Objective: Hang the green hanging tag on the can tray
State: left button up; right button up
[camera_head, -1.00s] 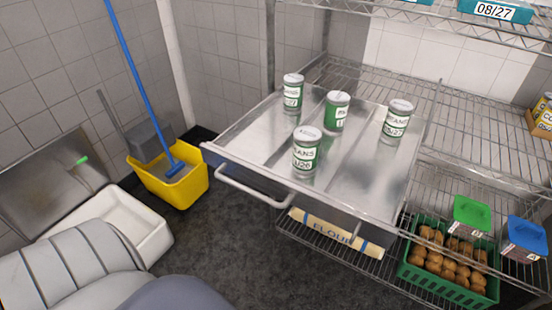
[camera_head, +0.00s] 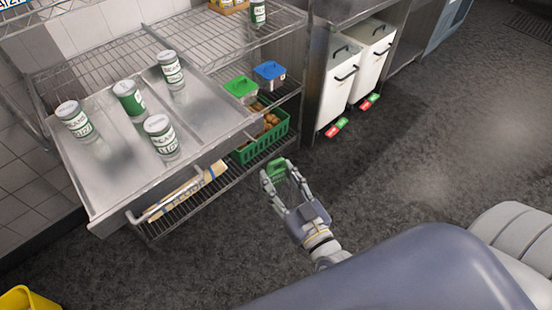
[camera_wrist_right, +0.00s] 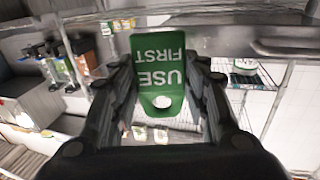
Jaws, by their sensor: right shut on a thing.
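My right gripper (camera_head: 278,180) is shut on the green hanging tag (camera_head: 276,169), in front of and to the right of the can tray. In the right wrist view the tag (camera_wrist_right: 158,98) stands between the fingers, its white "USE FIRST" lettering upside down, with a light round spot near its lower end. The can tray (camera_head: 212,112) is a metal pull-out tray on the wire rack, with several green and white cans on it. The tag is apart from the tray. My left gripper is not in view.
White bins (camera_head: 338,85) stand to the right. The floor in front is clear.

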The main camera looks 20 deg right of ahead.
jog(key=shift+w+d+p, duration=0.65)
jog(key=shift+w+p, duration=0.3)
jog(key=shift+p, duration=0.15)
jog(key=shift+w+d+f, duration=0.1)
jog(key=shift+w, duration=0.1)
jog(key=shift+w+a+f, duration=0.1)
jog(key=shift+w+a, duration=0.2)
pick_arm(q)
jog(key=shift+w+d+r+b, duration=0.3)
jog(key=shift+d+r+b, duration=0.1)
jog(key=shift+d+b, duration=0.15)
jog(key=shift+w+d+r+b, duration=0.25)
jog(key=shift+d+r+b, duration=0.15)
jog(key=shift+b, duration=0.25)
pick_arm(e)
jog(key=shift+w+a+f, duration=0.25)
jog(key=shift+w+a, duration=0.3)
jog(key=shift+w, duration=0.9)
jog(key=shift+w+a+f, duration=0.2)
jog(key=shift+w+a, duration=0.3)
jog(key=shift+w, duration=0.95)
jog(key=shift+w+a+f, duration=0.25)
jog(key=shift+w+a, duration=0.3)
jog(key=shift+w, duration=0.9)
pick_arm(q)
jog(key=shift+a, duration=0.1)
